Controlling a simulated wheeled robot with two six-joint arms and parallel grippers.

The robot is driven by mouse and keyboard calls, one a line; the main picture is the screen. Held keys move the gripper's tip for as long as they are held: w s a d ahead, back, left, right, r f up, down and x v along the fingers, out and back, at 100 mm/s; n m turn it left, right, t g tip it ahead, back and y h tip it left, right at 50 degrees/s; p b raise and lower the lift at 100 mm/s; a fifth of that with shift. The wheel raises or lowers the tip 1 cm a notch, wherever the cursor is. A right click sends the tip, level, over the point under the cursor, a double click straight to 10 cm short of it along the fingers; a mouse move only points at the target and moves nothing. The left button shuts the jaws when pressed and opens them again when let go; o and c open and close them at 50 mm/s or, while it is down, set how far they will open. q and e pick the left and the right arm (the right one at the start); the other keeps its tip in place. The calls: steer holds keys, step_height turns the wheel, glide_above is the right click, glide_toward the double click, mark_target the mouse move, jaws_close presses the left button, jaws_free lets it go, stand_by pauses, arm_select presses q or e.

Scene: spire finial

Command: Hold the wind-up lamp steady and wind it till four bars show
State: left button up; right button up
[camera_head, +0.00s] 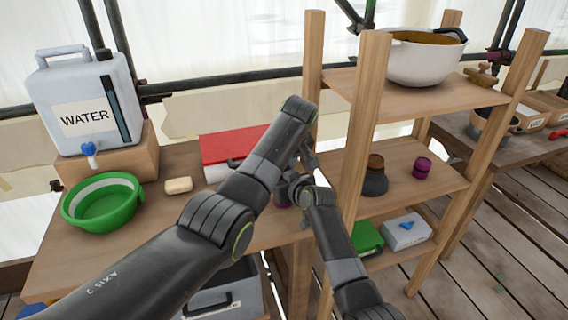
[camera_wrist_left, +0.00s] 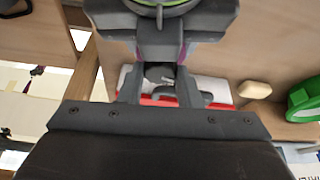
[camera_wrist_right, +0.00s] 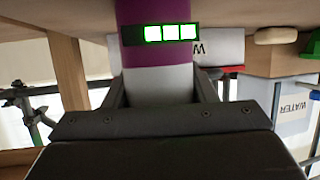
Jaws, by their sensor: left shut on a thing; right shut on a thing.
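The wind-up lamp (camera_wrist_right: 160,55) is purple above and pale grey below. Its dark display shows three lit green bars in the right wrist view. My right gripper (camera_wrist_right: 160,88) is shut on the lamp's pale body, one finger on each side. In the head view the lamp (camera_head: 282,197) is mostly hidden behind my arms, with only a purple bit showing. My left gripper (camera_wrist_left: 160,76) is shut on a small grey part, apparently the lamp's crank, mostly hidden between its fingers. In the left wrist view my right gripper's dark body faces it closely.
A water container (camera_head: 85,100), a green bowl (camera_head: 103,203), a soap bar (camera_head: 178,185) and a red-topped box (camera_head: 232,143) are on or above the left bench. A wooden shelf post (camera_head: 362,125) stands close to my right gripper. A white pot (camera_head: 425,62) sits on the top shelf.

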arm_select(q)
steer(key=shift+m+t+h, duration=0.3)
steer(key=shift+m+h, duration=0.2)
steer(key=shift+m, duration=0.9)
steer(key=o, duration=1)
steer(key=v, duration=1.2)
